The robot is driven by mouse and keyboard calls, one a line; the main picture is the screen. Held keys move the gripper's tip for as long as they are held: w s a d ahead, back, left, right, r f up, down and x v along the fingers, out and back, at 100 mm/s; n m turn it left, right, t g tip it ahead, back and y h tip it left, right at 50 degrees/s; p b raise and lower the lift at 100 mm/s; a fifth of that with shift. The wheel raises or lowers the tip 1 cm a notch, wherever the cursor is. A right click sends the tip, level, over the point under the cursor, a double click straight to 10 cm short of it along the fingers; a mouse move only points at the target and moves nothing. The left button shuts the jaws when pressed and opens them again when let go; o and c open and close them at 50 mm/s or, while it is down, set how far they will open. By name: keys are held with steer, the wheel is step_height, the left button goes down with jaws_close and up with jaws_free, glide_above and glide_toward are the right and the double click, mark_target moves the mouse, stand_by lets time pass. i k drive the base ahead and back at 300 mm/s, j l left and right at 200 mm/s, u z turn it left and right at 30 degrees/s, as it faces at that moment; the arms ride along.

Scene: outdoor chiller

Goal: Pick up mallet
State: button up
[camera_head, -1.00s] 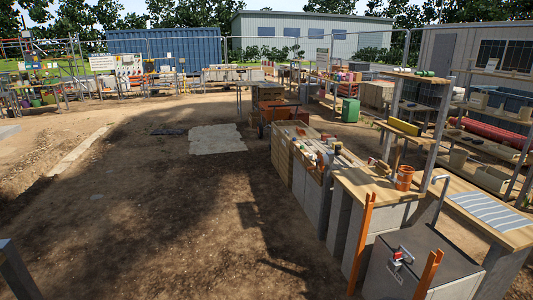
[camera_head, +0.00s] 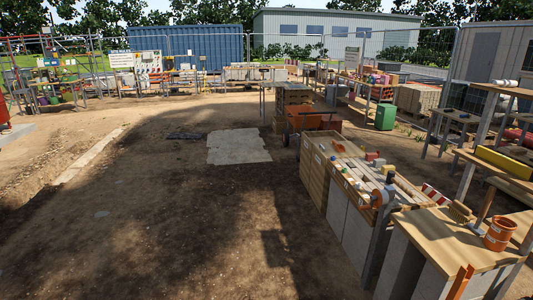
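Several small tools and items lie on the long wooden bench (camera_head: 345,165) at right of centre, too small to tell apart. Among them are a grey round piece (camera_head: 389,191) and an orange piece beside it (camera_head: 377,198). My gripper is not in view.
Open dirt ground (camera_head: 180,220) lies left of the benches, with a pale slab (camera_head: 238,147) on it. An orange cart (camera_head: 312,118) stands beyond the bench. A green bin (camera_head: 386,117) and shelves with a yellow item (camera_head: 505,162) are on the right.

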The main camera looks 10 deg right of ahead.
mark_target(391, 179)
steer(key=i+j+z, duration=0.2)
steer(key=i, duration=1.85)
steer(key=i+z, duration=0.25)
steer(key=i, duration=0.35)
steer(key=i+j+z, duration=0.2)
steer(key=i, duration=0.4)
steer(key=i+j+z, duration=0.1)
steer(key=i+z, duration=0.15)
steer(key=i, duration=0.35)
steer(key=i+l+z, duration=0.15)
steer(key=i+z, duration=0.4)
steer(key=z, duration=0.25)
steer(key=i+z, duration=0.35)
steer(key=i+j+z, duration=0.15)
steer(key=z, duration=0.25)
steer(key=i, duration=0.1)
